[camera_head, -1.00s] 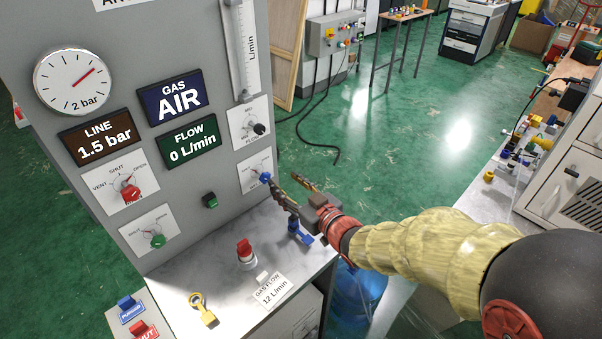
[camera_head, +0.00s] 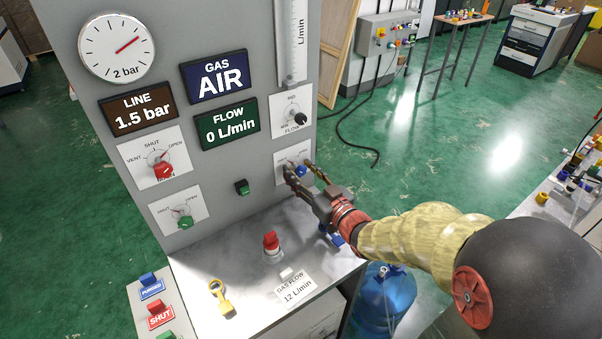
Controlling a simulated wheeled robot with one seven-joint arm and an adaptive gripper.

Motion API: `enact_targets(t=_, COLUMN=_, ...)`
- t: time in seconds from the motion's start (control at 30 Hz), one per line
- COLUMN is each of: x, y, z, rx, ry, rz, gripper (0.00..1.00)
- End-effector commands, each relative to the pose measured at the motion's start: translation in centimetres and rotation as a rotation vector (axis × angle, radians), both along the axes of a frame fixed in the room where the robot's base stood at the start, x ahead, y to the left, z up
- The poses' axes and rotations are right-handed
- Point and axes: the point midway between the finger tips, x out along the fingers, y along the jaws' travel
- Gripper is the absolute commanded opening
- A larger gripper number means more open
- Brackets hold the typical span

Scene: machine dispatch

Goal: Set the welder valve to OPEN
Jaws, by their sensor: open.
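My gripper (camera_head: 298,167) is at the lower right plate (camera_head: 281,158) of the grey panel, its two fingers spread on either side of a blue knob (camera_head: 301,171). The fingers partly hide the knob and its dial, so its setting cannot be read. Whether the fingers touch it cannot be told. A red knob (camera_head: 163,171) sits on a plate marked VENT, SHUT and OPEN at the left. A green knob (camera_head: 184,222) sits on the plate below it. No legible label in view names the welder valve.
A black flow knob (camera_head: 300,120) is just above my gripper. A green button (camera_head: 242,187) is to its left. On the shelf stand a red-topped button (camera_head: 271,241), a yellow tag (camera_head: 221,298) and a GAS FLOW card (camera_head: 294,288). A blue bottle (camera_head: 384,300) stands below.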

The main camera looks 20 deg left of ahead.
Motion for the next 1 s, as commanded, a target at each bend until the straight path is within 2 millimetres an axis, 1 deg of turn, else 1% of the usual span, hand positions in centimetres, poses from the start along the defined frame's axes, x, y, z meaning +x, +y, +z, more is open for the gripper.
enact_targets(t=0.27, x=0.10, y=0.10, z=0.04, rx=0.000, ry=0.000, rz=0.000, gripper=0.43)
enact_targets(t=1.0, x=0.09, y=0.07, z=0.02, rx=0.000, ry=0.000, rz=0.000, gripper=0.01)
